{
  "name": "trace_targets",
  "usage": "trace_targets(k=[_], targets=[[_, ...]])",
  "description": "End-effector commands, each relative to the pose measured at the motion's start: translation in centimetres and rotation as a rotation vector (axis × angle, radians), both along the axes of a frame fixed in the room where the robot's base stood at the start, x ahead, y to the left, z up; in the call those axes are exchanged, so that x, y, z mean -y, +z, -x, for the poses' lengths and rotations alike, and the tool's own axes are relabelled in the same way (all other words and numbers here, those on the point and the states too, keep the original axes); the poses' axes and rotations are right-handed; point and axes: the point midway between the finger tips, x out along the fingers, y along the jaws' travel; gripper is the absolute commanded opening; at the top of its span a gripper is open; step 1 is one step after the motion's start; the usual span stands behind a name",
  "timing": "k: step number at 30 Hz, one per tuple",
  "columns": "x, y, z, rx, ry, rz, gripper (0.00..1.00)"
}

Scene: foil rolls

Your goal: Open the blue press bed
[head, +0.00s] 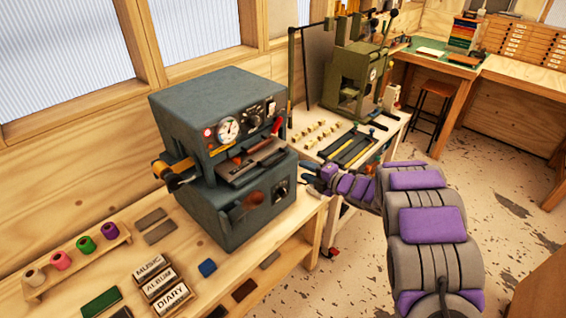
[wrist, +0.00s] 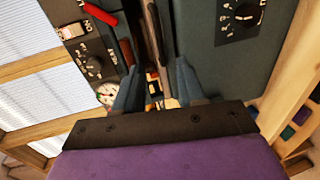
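The blue press (head: 222,140) is a blue-grey box machine on the wooden bench, with a round gauge, knobs and a red lever on its front. Its bed (head: 258,162) is a dark flat plate in the gap between the upper and lower bodies, jutting out a little at the front. My gripper (head: 307,170) is at the right front of the press, close to the bed's level. In the wrist view its two blue fingers (wrist: 158,75) are apart, with the bed's edge (wrist: 153,30) lying ahead, between their tips. I cannot tell whether they touch it.
A green press (head: 352,80) stands on a table behind, with a dark tray (head: 347,148). The floor to the right is open.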

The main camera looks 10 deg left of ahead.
Motion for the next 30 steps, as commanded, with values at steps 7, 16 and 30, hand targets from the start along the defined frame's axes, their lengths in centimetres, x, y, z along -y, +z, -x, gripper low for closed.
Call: trace_targets(k=[7, 16, 30], targets=[[-3.9, -1.1, -3.0, 0.0, 0.004, -0.003, 0.4], [-7.5, -2.1, -6.0, 0.0, 0.001, -0.003, 0.4], [-9.0, -2.3, -7.1, 0.001, -0.001, -0.001, 0.4]])
